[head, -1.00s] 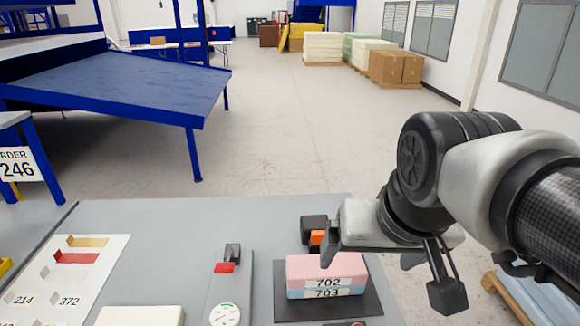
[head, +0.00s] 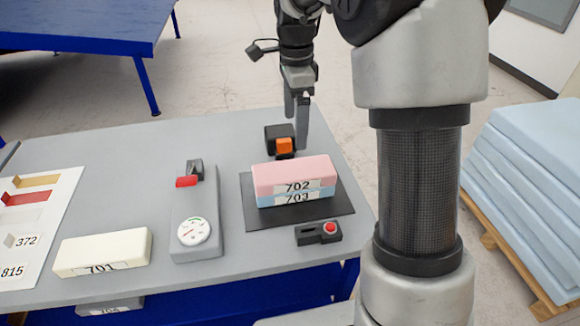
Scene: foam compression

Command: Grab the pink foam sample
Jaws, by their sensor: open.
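The pink foam sample (head: 290,174), labelled 702, lies on top of a blue foam sample (head: 296,196) with a partly readable label. Both rest on a dark square mat (head: 335,204) on the grey table. My gripper (head: 297,125) points down behind the pink foam, with its two fingers apart and nothing seen between them. The fingertips are close to a black device with an orange part (head: 284,143) behind the foam. I cannot tell whether a finger touches that device. The pink block's top and front are in clear view.
A gauge device (head: 195,225) with a red lever stands left of the mat. A cream foam block (head: 103,252), labelled 701, lies farther left, near a sample board (head: 30,225). A black box with a red button (head: 318,232) sits in front of the mat. Light-blue foam sheets (head: 530,170) are stacked at right.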

